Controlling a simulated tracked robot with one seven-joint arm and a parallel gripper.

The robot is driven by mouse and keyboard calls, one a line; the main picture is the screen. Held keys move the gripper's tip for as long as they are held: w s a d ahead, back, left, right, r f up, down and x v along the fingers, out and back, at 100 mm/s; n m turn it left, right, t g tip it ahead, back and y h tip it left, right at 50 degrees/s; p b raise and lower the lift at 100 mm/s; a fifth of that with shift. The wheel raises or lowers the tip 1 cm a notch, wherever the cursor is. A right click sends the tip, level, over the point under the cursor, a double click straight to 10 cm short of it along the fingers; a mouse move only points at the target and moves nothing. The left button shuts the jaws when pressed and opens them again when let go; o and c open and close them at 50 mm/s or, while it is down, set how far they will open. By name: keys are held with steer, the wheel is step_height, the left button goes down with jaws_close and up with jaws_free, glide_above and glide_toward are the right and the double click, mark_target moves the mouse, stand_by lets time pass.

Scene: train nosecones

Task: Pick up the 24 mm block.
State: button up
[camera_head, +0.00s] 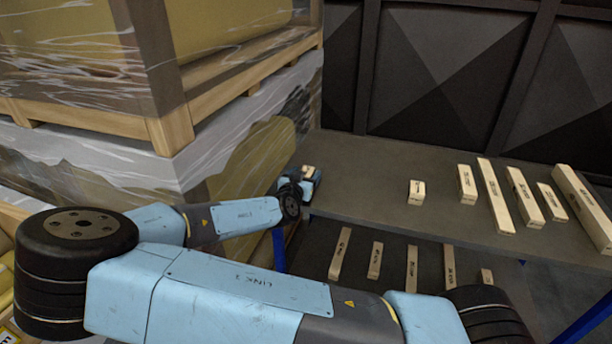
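Several pale wooden blocks with dark printed labels lie on the grey upper shelf; the labels are too small to read, so I cannot tell which is the 24 mm block. A short block (417,191) lies by itself mid-shelf. My gripper (311,175) is at the shelf's left end, small and partly hidden by my own wrist. A small piece of pale wood (308,170) shows right at the gripper. I cannot tell whether the fingers are closed on it or around it.
Longer blocks, including a long one (495,197) and a thick one (583,205), lie at the right of the upper shelf (370,165). More blocks (412,268) lie on a lower shelf. Wrapped crates (160,80) stand close at left. Dark panels rise behind.

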steer(key=c, duration=1)
steer(key=shift+o, duration=0.2)
steer(key=shift+r, duration=0.1)
steer(key=shift+r, duration=0.15)
steer(key=f+v, duration=0.2)
steer(key=v, duration=1.6)
steer(key=shift+s+f, duration=0.15)
steer(key=shift+f, duration=0.2)
